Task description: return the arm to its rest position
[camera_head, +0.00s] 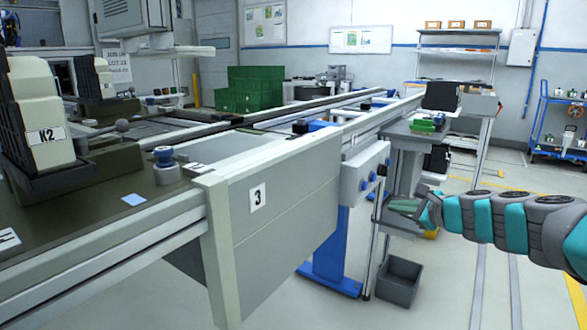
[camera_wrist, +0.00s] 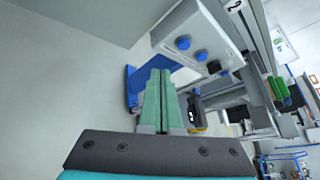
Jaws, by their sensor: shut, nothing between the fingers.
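My arm reaches in from the right edge of the head view, its teal and grey links roughly level. My gripper (camera_head: 402,207) is at its left end, in front of the grey stand beside the line. In the wrist view my gripper (camera_wrist: 158,75) shows two green fingers pressed together, with nothing between them. The fingers point toward the blue leg and the white control box (camera_wrist: 195,40) with blue buttons. The gripper appears apart from them, though the exact gap cannot be told.
The pallet line (camera_head: 130,235) with panel 3 fills the left, carrying the K2 unit (camera_head: 40,115). A grey bin (camera_head: 398,281) stands on the floor below my gripper. A blue cart (camera_head: 558,125) stands at the far right. Floor at the lower right is open.

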